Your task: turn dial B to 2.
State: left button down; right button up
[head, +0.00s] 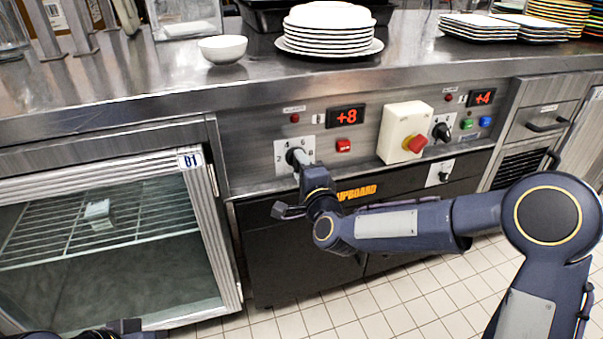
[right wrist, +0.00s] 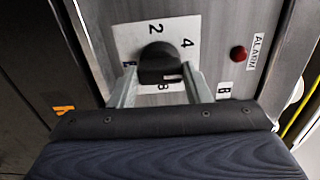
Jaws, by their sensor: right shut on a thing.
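Dial B is a black knob (right wrist: 160,60) on a white number plate (head: 281,159) on the steel front panel. In the right wrist view, a "B" label (right wrist: 223,91) is beside it, and 2 and 4 are readable on the plate; other marks are partly hidden. My right gripper (head: 298,160) reaches the dial from below right, its two fingers either side of the knob (right wrist: 161,88) and shut on it. I cannot tell which number the knob points to. Part of my left gripper (head: 125,328) shows at the bottom left edge; its fingers are not clear.
A red display (head: 346,116) above the dial reads +8. A red button (head: 343,146), a yellow-and-red switch box (head: 405,132) and a second dial (head: 441,131) are to the right. A glass-door cabinet (head: 192,160) is left. Plates (head: 330,30) and a bowl (head: 222,48) stand on the counter.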

jog(key=shift+f+n+b, duration=0.2)
jog(key=shift+n+b, duration=0.45)
jog(key=shift+n, duration=8.45)
jog(key=o, duration=1)
jog(key=shift+d, duration=0.1)
jog(key=shift+p+v, duration=0.8)
jog(key=shift+v, duration=3.1)
jog(key=shift+r, duration=0.1)
